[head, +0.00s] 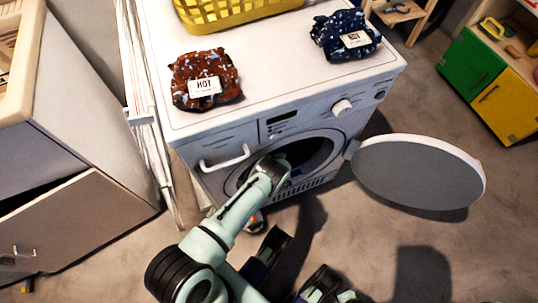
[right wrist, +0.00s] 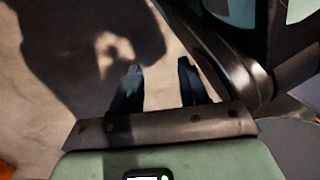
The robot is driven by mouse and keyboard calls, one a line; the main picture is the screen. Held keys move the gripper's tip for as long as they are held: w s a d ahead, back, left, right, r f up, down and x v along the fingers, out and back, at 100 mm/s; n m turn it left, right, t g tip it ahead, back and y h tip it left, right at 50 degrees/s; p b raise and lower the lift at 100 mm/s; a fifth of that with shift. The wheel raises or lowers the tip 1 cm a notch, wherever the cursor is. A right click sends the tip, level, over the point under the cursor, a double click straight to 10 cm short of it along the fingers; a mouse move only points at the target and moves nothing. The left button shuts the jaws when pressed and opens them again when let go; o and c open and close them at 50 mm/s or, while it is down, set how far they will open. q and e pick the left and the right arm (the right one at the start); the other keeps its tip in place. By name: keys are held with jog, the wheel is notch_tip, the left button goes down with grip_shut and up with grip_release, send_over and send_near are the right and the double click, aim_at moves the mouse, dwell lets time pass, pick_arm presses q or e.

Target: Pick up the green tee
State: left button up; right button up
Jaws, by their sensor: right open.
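I see no green tee in either view. The washing machine (head: 225,128) stands with its round door (head: 420,172) swung open to the right. My left arm reaches up to the drum opening (head: 318,150); the left gripper's fingers are hidden there, so I cannot tell whether they hold anything. The drum's inside is dark and mostly hidden. My right gripper (right wrist: 157,85) is open and empty in the right wrist view, its two dark fingers apart above the grey floor.
A cabinet (head: 85,150) is at left, a green and yellow unit (head: 470,62) at upper right.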

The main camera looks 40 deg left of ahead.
pick_arm(q)
jog(key=c, duration=0.9)
